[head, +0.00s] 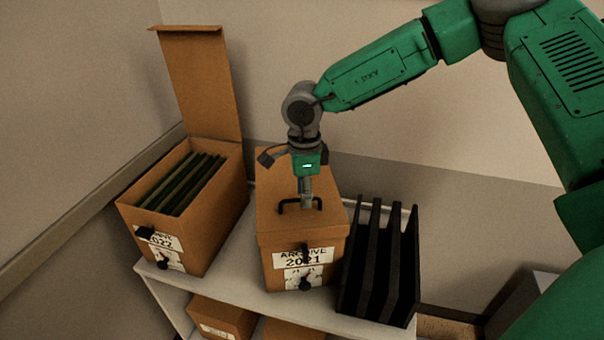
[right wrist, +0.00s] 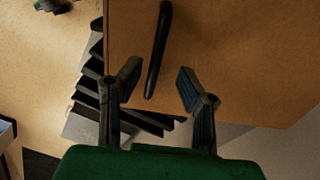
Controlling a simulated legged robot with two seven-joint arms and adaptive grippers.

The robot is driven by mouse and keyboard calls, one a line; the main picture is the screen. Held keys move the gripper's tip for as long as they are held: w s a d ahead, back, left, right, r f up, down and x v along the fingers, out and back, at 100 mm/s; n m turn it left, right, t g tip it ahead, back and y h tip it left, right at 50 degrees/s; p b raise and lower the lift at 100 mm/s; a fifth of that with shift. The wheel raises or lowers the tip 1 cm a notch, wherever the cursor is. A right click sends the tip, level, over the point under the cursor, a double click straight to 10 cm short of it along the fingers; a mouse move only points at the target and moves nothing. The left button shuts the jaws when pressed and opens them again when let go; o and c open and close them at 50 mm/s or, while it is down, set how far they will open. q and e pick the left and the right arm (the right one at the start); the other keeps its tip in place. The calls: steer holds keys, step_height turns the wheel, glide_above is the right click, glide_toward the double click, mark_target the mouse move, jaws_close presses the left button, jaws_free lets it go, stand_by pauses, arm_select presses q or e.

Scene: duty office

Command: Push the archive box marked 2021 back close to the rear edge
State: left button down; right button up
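The brown archive box marked 2021 (head: 293,235) stands upright and closed on a pale shelf top (head: 229,262), its label facing front. A dark handle (head: 285,207) is on its lid. My right gripper (head: 306,204) points down at the lid by the handle. In the right wrist view the box lid (right wrist: 225,55) fills the upper right. There the two fingers of my right gripper (right wrist: 160,87) are spread apart, with the lower end of the handle (right wrist: 158,50) showing between them. I cannot tell whether they touch it. My left gripper is in neither view.
An open box marked 2022 (head: 190,228), with green folders inside and its lid raised, stands to the left. A black file rack (head: 375,265) stands close on the right. The wall (head: 400,180) is behind. More boxes (head: 220,316) sit on the shelf below.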

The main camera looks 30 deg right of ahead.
steer(key=shift+f, duration=0.55)
steer(key=shift+a+f, duration=0.2)
steer(key=shift+a, duration=0.75)
steer(key=shift+d+f, duration=0.1)
steer(key=shift+d, duration=0.15)
jaws_close()
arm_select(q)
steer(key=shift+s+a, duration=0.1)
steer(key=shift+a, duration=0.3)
arm_select(e)
steer(key=shift+s+d, duration=0.1)
steer(key=shift+d, duration=0.25)
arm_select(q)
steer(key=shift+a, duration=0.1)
